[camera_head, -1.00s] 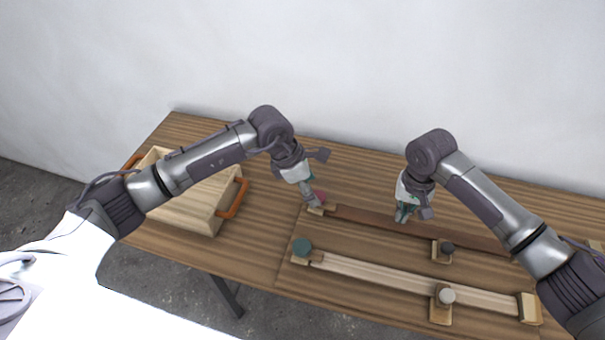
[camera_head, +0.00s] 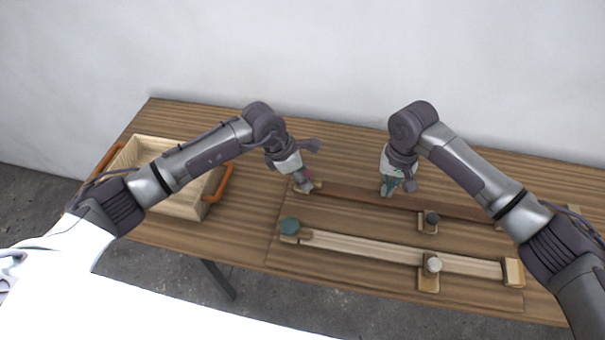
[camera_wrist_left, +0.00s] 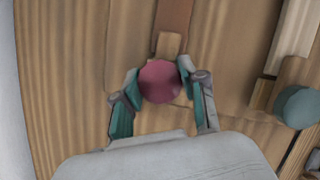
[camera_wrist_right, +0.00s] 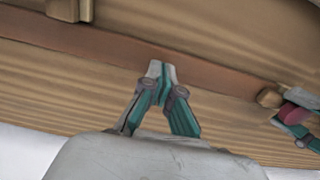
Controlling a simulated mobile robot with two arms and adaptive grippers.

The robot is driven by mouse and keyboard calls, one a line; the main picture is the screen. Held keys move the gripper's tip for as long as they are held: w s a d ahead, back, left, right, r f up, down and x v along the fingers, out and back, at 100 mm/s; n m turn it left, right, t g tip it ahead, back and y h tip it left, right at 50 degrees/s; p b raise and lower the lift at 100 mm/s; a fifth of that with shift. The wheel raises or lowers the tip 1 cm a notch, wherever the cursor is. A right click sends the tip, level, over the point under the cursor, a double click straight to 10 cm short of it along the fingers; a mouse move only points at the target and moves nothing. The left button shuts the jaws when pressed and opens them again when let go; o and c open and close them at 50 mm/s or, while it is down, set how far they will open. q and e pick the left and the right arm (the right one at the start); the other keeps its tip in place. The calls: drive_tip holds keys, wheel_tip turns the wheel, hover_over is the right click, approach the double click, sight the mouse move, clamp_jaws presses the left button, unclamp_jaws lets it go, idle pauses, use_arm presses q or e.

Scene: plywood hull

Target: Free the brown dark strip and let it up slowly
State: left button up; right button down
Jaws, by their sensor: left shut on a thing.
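The dark brown strip (camera_head: 350,196) lies along the back of the table and also shows in both wrist views. A reddish round knob (camera_wrist_left: 160,82) sits on a small wooden block (camera_wrist_left: 169,45) at its left end. My left gripper (camera_head: 306,187) is shut on this knob, one finger on each side in the left wrist view (camera_wrist_left: 160,78). My right gripper (camera_head: 386,193) is at the strip, right of the knob. Its fingertips are together over the strip in the right wrist view (camera_wrist_right: 161,72); whether they touch it I cannot tell. My right arm hides the strip's right part.
A dark-knobbed block (camera_head: 432,219) stands by the strip's front edge. In front lies a pale strip (camera_head: 365,247) with a teal knob (camera_head: 289,226), a white-knobbed block (camera_head: 433,264) and an end block (camera_head: 514,273). A wooden crate (camera_head: 180,208) with orange handles stands left.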

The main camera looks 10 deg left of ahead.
use_arm(q)
drive_tip(key=shift+c, duration=1)
use_arm(e)
drive_tip(key=shift+f, duration=0.15)
drive_tip(key=shift+f, duration=0.6)
drive_tip(key=shift+f, duration=0.1)
drive_tip(key=shift+f, duration=0.35)
use_arm(q)
drive_tip(key=shift+m+g+h, duration=0.3)
drive_tip(key=shift+m+g, duration=0.2)
drive_tip(key=shift+m, duration=1)
drive_tip(key=shift+r, duration=0.1)
use_arm(e)
drive_tip(key=shift+f, duration=0.1)
